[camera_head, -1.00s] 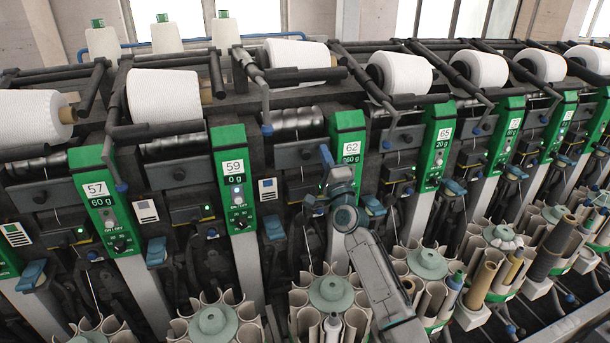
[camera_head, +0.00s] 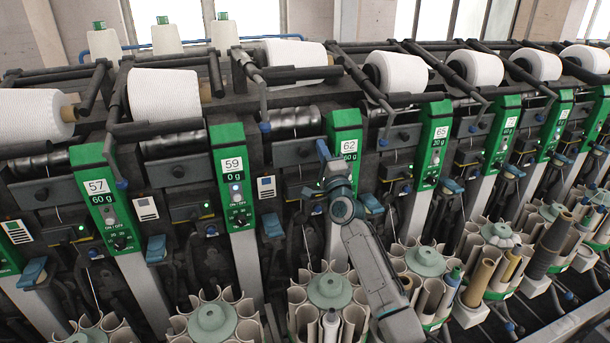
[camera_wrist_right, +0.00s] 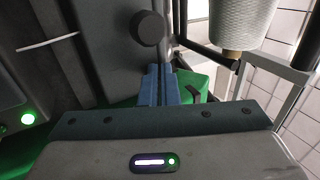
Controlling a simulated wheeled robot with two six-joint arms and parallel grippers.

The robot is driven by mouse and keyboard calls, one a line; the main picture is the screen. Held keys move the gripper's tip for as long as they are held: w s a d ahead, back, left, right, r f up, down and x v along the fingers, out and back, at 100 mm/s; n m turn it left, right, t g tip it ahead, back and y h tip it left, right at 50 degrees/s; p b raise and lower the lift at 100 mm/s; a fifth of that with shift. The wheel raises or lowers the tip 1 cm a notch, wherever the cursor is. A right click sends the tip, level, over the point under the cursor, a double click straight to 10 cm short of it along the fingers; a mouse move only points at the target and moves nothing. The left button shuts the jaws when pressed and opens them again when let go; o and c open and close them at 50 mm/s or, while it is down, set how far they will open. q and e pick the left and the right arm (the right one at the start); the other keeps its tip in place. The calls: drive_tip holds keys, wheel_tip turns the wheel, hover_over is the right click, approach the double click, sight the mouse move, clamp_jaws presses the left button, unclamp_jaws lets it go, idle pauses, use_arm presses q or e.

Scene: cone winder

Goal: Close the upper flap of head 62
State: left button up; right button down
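Head 62's green panel (camera_head: 345,148) stands in the middle of the head view, with its lower part behind my right arm. A dark grey plate with a round knob (camera_head: 306,154) is just left of this panel. A similar dark knob (camera_wrist_right: 148,28) on a grey surface shows in the right wrist view. My right gripper (camera_head: 322,150) is in front of head 62, between plate and panel. Its two blue fingers (camera_wrist_right: 158,85) are together with nothing visible between them. Whether they touch the plate, and how far the upper flap is open, I cannot tell. My left gripper is out of view.
Head 59's panel (camera_head: 232,175) is on the left and head 65's panel (camera_head: 434,145) on the right. A white cone (camera_head: 297,62) and dark cradle bars lie above. A round bobbin magazine (camera_head: 330,292) stands below, close to my right arm.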

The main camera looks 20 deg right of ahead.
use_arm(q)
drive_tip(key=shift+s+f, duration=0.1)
use_arm(e)
wheel_tip(320, 180, up, 2)
drive_tip(key=shift+w+d+r, duration=0.1)
drive_tip(key=shift+d+r, duration=0.05)
drive_tip(key=shift+r, duration=0.05)
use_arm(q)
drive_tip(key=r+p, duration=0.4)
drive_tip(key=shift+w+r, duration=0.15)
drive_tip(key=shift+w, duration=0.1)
use_arm(e)
drive_tip(key=v, duration=0.9)
